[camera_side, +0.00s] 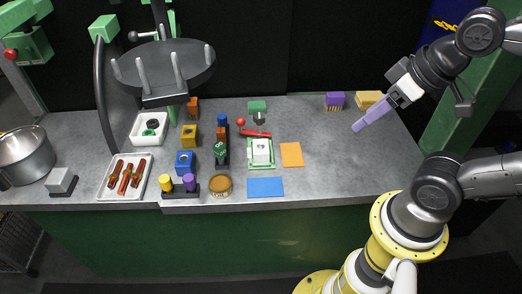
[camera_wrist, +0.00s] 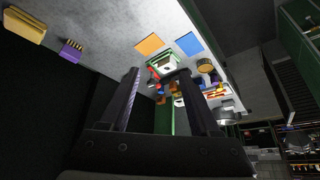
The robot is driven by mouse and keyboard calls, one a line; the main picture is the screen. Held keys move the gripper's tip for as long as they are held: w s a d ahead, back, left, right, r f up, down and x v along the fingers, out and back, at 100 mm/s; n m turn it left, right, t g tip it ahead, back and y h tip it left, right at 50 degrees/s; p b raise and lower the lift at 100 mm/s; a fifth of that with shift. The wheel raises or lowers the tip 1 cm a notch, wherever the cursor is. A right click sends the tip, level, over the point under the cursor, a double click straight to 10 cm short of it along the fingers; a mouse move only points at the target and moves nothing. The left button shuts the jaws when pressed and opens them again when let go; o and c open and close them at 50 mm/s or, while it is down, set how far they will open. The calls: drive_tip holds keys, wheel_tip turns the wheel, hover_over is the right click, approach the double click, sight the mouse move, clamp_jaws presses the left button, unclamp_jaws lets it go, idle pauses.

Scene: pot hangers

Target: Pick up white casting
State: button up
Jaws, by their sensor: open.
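A white block, seemingly the white casting (camera_side: 261,147), sits in a green-edged frame (camera_side: 250,162) near the middle of the grey bench. The white block (camera_wrist: 168,66) also shows in the wrist view, beyond my fingertips and partly hidden. My gripper (camera_side: 358,126) is raised at the upper right in the side view, well apart from the block and pointing down and left. In the wrist view my gripper (camera_wrist: 158,72) has its two dark fingers spread apart with nothing held between them.
An orange sheet (camera_side: 292,154) and a blue sheet (camera_side: 265,187) lie beside the frame. A red tool (camera_side: 255,134) and green-topped block (camera_side: 220,151) are close by. A dark round hanger rack (camera_side: 165,65) stands behind left. The bench's right part is mostly clear.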

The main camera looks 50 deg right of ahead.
drive_tip(key=o, duration=0.4)
drive_tip(key=shift+c, duration=0.2)
